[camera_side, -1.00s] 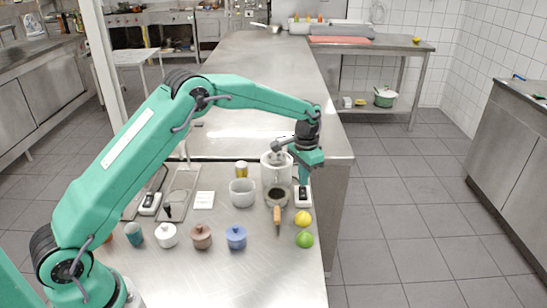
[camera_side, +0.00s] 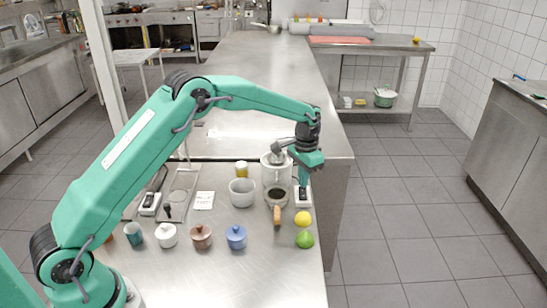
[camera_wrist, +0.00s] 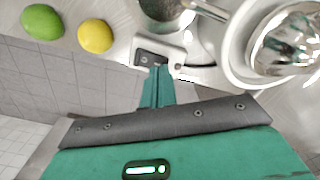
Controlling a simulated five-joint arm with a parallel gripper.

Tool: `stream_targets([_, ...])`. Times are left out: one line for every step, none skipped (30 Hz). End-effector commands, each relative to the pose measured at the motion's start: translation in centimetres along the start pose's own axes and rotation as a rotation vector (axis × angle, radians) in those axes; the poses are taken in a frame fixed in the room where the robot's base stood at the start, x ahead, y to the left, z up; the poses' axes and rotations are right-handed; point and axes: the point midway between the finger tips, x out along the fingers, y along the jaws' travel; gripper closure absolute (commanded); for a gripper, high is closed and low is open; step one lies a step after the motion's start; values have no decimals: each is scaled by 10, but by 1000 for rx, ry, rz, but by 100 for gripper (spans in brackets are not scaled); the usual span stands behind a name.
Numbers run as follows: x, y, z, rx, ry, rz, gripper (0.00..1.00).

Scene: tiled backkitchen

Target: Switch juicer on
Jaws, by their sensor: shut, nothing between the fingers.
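The juicer (camera_side: 268,176) stands near the far right edge of the steel table. In the wrist view, its pale round rim (camera_wrist: 229,48) with shiny metal inside is at the upper right. A small white switch box (camera_side: 303,203) with a dark part sits beside it on the right; it also shows in the wrist view (camera_wrist: 175,51). My gripper (camera_side: 303,186) is shut and empty, pointing down at the box. In the wrist view, its fingertips (camera_wrist: 158,68) are at the box's near edge and overlap it. I cannot tell whether they touch it or which way the switch is set.
A white bowl (camera_side: 242,193) stands left of the juicer. Several small lidded pots, including a blue one (camera_side: 236,237), line the front.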

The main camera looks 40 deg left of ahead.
Motion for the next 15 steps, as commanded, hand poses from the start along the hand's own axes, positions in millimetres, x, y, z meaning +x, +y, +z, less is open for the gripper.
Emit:
stream_targets([1, 0, 0, 0, 0, 0, 100])
stream_targets([1, 0, 0, 0, 0, 0, 100])
stream_targets([2, 0, 0, 0, 0, 0, 100])
stream_targets([2, 0, 0, 0, 0, 0, 100])
stream_targets([2, 0, 0, 0, 0, 0, 100])
stream_targets([3, 0, 0, 0, 0, 0, 100])
stream_targets([3, 0, 0, 0, 0, 0, 100])
stream_targets([3, 0, 0, 0, 0, 0, 100])
stream_targets([4, 0, 0, 0, 0, 0, 100])
stream_targets([4, 0, 0, 0, 0, 0, 100])
stream_targets([4, 0, 0, 0, 0, 0, 100])
stream_targets([5, 0, 0, 0, 0, 0, 100])
stream_targets([5, 0, 0, 0, 0, 0, 100])
stream_targets([6, 0, 0, 0, 0, 0, 100])
stream_targets([6, 0, 0, 0, 0, 0, 100])
